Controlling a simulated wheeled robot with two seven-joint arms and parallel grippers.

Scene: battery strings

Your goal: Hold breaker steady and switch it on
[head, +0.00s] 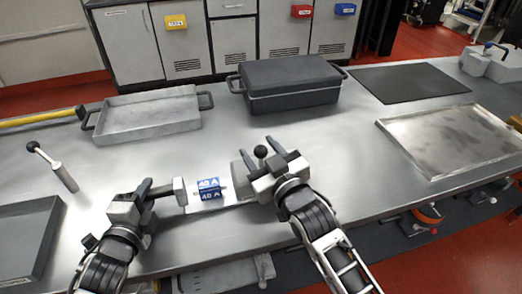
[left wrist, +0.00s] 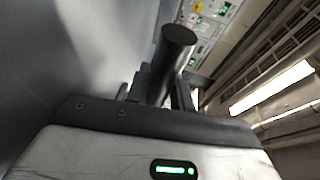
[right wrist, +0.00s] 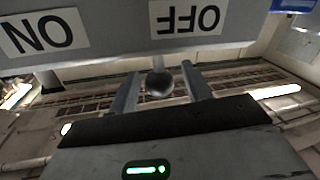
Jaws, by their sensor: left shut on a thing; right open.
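The breaker has a blue 40 A label (head: 209,190) in the head view and lies at the table's front, between my grippers. Its grey face with ON and OFF labels (right wrist: 188,18) shows upside down in the right wrist view. My left gripper (head: 160,190) is shut on a grey handle (head: 180,192) at the breaker's left; the dark round bar (left wrist: 175,55) stands between its fingers in the left wrist view. My right gripper (head: 281,150) is open. Its fingers stand on both sides of the black ball knob (right wrist: 158,83), near the OFF label; contact cannot be told.
A grey tray (head: 150,132) and a dark lidded case (head: 290,72) stand behind. A black mat (head: 410,83) and a shallow metal tray (head: 390,128) lie right. The table between is clear.

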